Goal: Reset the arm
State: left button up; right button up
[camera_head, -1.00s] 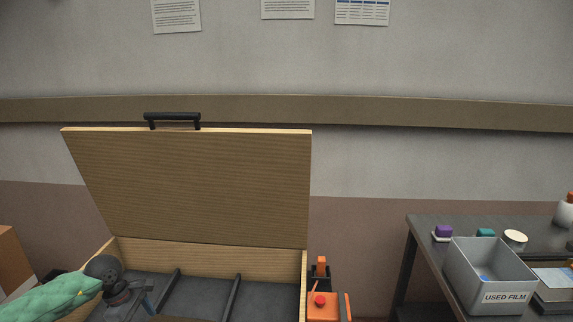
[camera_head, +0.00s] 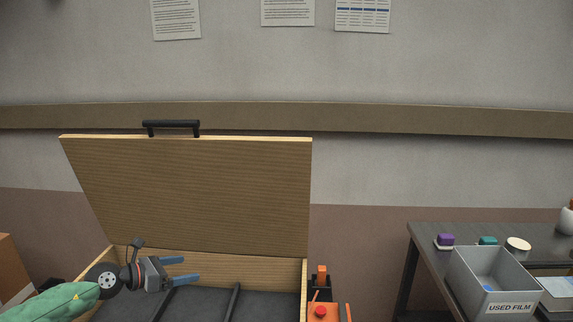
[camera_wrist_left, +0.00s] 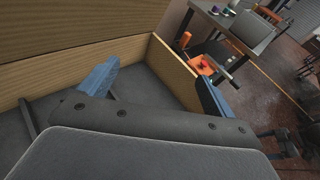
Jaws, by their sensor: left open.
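My left gripper (camera_head: 182,270) is at the lower left of the head view, in front of the raised lid of a wooden box (camera_head: 200,190). Its two blue fingers are apart, point to the right and hold nothing. In the left wrist view the fingers (camera_wrist_left: 157,88) are spread, with the box's grey floor (camera_wrist_left: 150,92) and wooden wall (camera_wrist_left: 174,72) beyond them. The part of the box's interior in view is divided by dark strips (camera_head: 234,300) and looks empty. My right gripper is not in view.
An orange device (camera_head: 322,310) stands just right of the box. Further right, a dark table (camera_head: 425,237) bears a grey bin labelled USED FILM (camera_head: 490,280), a purple item (camera_head: 446,239), a teal item (camera_head: 488,241) and a cream round item (camera_head: 518,244). A cardboard box (camera_head: 12,270) is at the left edge.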

pick_arm(q)
jog(key=w+a+r+n+t+y, duration=0.1)
jog(key=w+r+n+t+y, duration=0.15)
jog(key=r+n+t, duration=0.5)
jog(key=w+a+r+n+t+y, duration=0.15)
jog(key=r+n+t+y, duration=0.3)
jog(key=r+n, duration=0.6)
jog(key=s+d+f+n+g+y, duration=0.1)
jog(key=s+f+n+g+y, duration=0.5)
jog(key=f+n, duration=0.5)
jog(key=s+d+f+n+g+y, duration=0.15)
jog(key=s+f+n+g, duration=0.25)
jog(key=s+f+n, duration=0.7)
jog(key=s+d+f+n+g+h, duration=0.1)
jog(key=s+d+f+g, duration=0.2)
jog(key=s, duration=0.7)
jog(key=s+d+f+g+h+p, duration=0.1)
jog(key=s+d+f+g+h, duration=0.1)
jog(key=s+d+f, duration=0.5)
jog(key=s+d+f+n+g+h, duration=0.1)
jog(key=s+d+f+g, duration=0.3)
jog(key=s+f, duration=0.8)
jog(key=shift+s+d+n+h, duration=0.3)
jog(key=shift+s+d+h, duration=0.15)
jog(key=shift+s+d, duration=0.15)
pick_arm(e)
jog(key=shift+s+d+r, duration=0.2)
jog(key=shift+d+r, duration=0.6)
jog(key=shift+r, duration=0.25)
